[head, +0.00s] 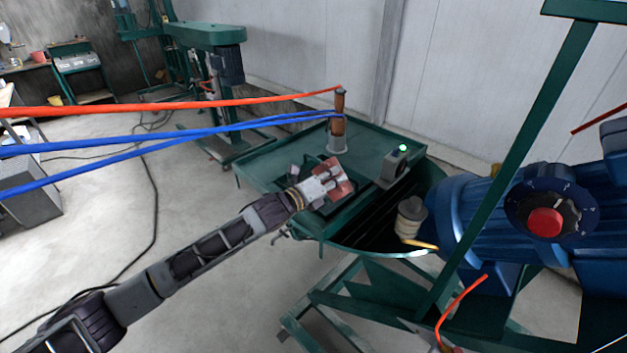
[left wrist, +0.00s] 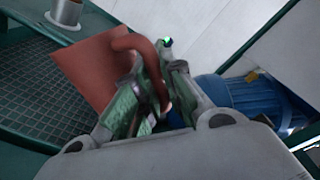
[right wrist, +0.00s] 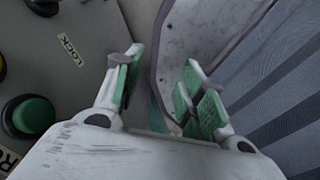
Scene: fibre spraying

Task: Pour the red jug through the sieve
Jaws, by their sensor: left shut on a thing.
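The red jug (head: 346,164) is in my left gripper (head: 326,187), above the near side of the green table. In the left wrist view, my left gripper (left wrist: 155,75) is shut on the handle of the red jug (left wrist: 93,62), whose body lies to the left of the fingers. A dark mesh (left wrist: 40,88), which looks like the sieve, shows below and left of the jug. I cannot tell the liquid or the jug's exact tilt. My right gripper (right wrist: 162,82) is open, with nothing clearly between its fingers, beside a grey panel.
The green table (head: 272,148) carries a copper-coloured cylinder (head: 339,115) and a grey box with a green light (head: 395,168). A blue motor (head: 475,215) and a green frame post (head: 520,150) crowd the right. Red and blue hoses (head: 150,135) cross the left. Buttons (right wrist: 30,117) lie near my right gripper.

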